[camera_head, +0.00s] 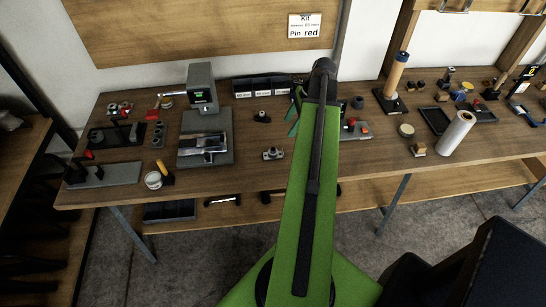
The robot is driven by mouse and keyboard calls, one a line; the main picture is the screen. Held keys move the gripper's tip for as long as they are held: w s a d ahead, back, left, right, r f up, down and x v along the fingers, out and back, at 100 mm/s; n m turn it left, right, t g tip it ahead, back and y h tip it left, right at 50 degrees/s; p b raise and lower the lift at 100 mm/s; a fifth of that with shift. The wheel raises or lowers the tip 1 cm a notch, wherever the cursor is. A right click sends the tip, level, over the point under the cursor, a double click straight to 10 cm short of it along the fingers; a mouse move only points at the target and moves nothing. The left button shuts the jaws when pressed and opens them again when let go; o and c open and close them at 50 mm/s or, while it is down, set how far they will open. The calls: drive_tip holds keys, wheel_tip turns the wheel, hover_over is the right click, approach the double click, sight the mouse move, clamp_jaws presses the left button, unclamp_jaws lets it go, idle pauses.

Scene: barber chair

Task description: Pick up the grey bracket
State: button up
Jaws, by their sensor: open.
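A small grey bracket (272,154) lies on the wooden workbench (235,170), left of my green arm and near the front half of the bench. It looks like a flat base with a raised round middle; fine detail is too small to tell. A similar, darker small part (262,117) sits behind it. My gripper (293,120) shows only in part, as green fingers at the left side of my arm, up and to the right of the bracket. It is open and apart from the bracket. My arm hides the rest of it.
A grey machine with a display (202,90) and a vise-like base stand to the left. Dark bins (266,86) line the back. A white roll (456,132), a dark tray (437,120) and a wooden post (396,75) stand right. Bench around the bracket is clear.

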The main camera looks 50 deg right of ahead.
drive_tip(key=b, duration=0.8)
approach(275, 149)
drive_tip(key=x, duration=0.5)
drive_tip(key=shift+s+d+f, duration=0.1)
drive_tip(key=shift+d, duration=0.05)
drive_tip(key=shift+f, duration=0.15)
drive_tip(key=b+x, duration=0.5)
drive_tip(key=shift+a, duration=0.2)
clamp_jaws()
